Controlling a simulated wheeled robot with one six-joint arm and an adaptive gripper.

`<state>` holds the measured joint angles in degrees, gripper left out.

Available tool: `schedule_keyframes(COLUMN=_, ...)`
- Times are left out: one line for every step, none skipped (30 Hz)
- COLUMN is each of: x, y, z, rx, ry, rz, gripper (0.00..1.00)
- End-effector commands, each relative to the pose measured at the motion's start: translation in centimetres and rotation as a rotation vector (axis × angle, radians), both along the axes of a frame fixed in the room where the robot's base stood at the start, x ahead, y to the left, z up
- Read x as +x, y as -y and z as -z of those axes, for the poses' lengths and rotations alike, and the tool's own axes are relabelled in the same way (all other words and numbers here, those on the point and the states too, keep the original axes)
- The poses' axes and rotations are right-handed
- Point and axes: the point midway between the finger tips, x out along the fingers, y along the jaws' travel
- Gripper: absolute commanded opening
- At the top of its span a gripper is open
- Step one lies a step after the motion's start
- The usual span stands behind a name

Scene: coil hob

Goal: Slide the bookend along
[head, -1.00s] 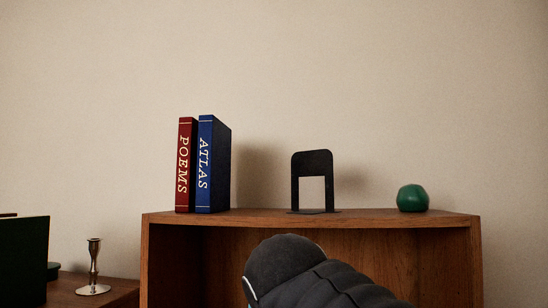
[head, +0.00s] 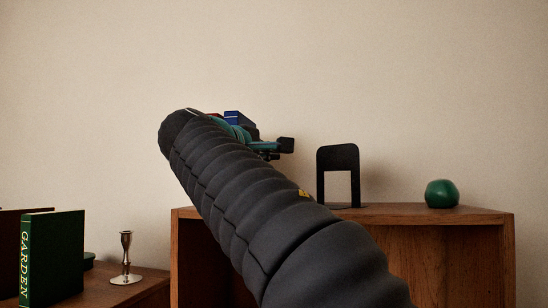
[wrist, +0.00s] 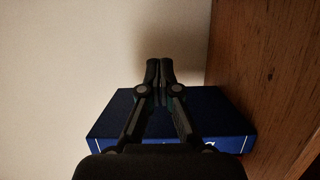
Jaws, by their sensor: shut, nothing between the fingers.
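The black bookend (head: 338,157) stands upright on top of the wooden cabinet, with a window-like opening in its panel. My gripper (head: 286,146) is just left of it in the head view, with a small gap between them. In the wrist view my gripper's fingers (wrist: 159,68) are closed together with nothing between them. The blue book (head: 233,117) is mostly hidden behind my arm, and it also shows below the fingers in the wrist view (wrist: 205,125). Only a sliver of the red book shows beside it. The bookend is not seen in the wrist view.
A green ball-like object (head: 441,194) sits right of the bookend on the cabinet top (head: 400,212); the top between them is clear. A lower surface at left holds a silver candlestick (head: 126,260) and a green book (head: 52,258). The wall is behind.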

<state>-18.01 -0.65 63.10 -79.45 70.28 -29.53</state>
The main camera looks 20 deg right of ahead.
Motion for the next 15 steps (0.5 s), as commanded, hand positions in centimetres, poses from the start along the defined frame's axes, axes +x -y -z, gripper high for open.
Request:
schedule_keyframes(x=0.4, y=0.5, z=0.0, rx=-0.001, ry=-0.001, rz=0.003, gripper=0.0)
schedule_keyframes(x=0.6, y=0.8, z=0.0, rx=0.0, ry=-0.001, rz=0.004, gripper=0.0)
schedule_keyframes(x=1.0, y=1.3, z=0.1, rx=0.002, ry=-0.001, rz=0.005, gripper=0.0)
schedule_keyframes(x=1.3, y=1.7, z=0.1, rx=0.002, ry=-0.001, rz=0.004, gripper=0.0)
schedule_keyframes(x=1.7, y=2.1, z=0.0, rx=0.002, ry=-0.001, rz=0.005, gripper=0.0)
schedule_keyframes(x=2.1, y=2.7, z=0.0, rx=0.002, ry=-0.001, rz=0.005, gripper=0.0)
schedule_keyframes(x=2.5, y=3.2, z=0.0, rx=0.004, ry=0.0, rz=0.004, gripper=0.0)
schedule_keyframes(x=2.9, y=3.6, z=0.0, rx=0.003, ry=-0.001, rz=0.005, gripper=0.0)
schedule_keyframes(x=3.4, y=4.1, z=0.0, rx=0.003, ry=-0.001, rz=0.004, gripper=0.0)
schedule_keyframes(x=3.7, y=4.6, z=0.0, rx=0.003, ry=-0.001, rz=0.005, gripper=0.0)
schedule_keyframes(x=4.1, y=5.0, z=0.0, rx=0.003, ry=-0.001, rz=0.004, gripper=0.0)
schedule_keyframes(x=4.6, y=5.6, z=0.0, rx=0.003, ry=-0.001, rz=0.004, gripper=0.0)
schedule_keyframes(x=5.0, y=6.0, z=0.0, rx=0.003, ry=-0.001, rz=0.004, gripper=0.0)
schedule_keyframes(x=5.3, y=6.4, z=0.0, rx=0.003, ry=-0.001, rz=0.004, gripper=0.0)
schedule_keyframes(x=5.8, y=7.0, z=0.0, rx=0.004, ry=-0.001, rz=0.004, gripper=0.0)
